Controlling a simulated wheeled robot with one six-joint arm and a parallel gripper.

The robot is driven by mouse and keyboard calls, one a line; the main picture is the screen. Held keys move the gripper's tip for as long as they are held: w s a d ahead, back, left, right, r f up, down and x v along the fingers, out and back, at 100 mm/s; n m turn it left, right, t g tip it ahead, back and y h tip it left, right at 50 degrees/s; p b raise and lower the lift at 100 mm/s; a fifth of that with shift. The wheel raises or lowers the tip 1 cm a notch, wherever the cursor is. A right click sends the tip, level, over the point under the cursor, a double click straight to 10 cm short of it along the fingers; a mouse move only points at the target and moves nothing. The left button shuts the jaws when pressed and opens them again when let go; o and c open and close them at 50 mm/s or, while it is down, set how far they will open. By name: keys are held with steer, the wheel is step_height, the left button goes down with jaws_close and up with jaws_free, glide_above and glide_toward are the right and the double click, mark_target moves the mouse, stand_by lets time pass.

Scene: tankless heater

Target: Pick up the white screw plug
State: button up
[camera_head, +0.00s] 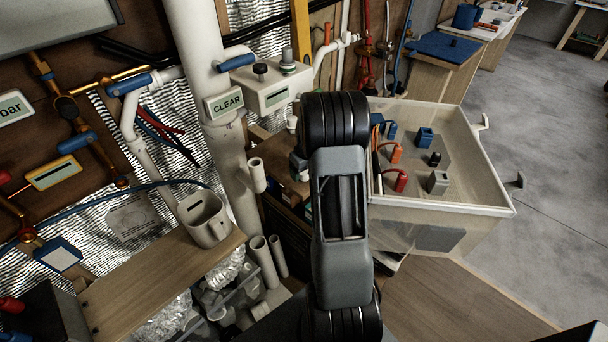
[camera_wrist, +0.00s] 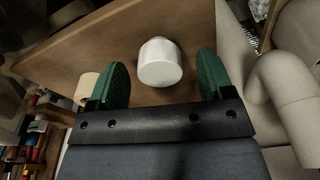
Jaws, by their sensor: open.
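In the wrist view, a white cylindrical plug (camera_wrist: 159,63) stands in front of a brown wooden surface. My gripper (camera_wrist: 163,78) is open, with one green fingertip to the left of the plug and the other to its right. There are visible gaps between the plug and both fingers, and nothing is held. In the head view my arm reaches away toward the pipes, and its own links hide the gripper. I cannot clearly pick out the plug there.
In the wrist view, a pale pipe elbow (camera_wrist: 285,95) is close to the right finger. In the head view, a thick white pipe (camera_head: 205,80) with a "CLEAR" sign stands left of my arm. An open pale box (camera_head: 447,222) with coloured parts is to the right.

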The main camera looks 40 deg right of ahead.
steer(key=shift+f, duration=0.4)
steer(key=shift+c, duration=0.5)
steer(key=c, duration=0.9)
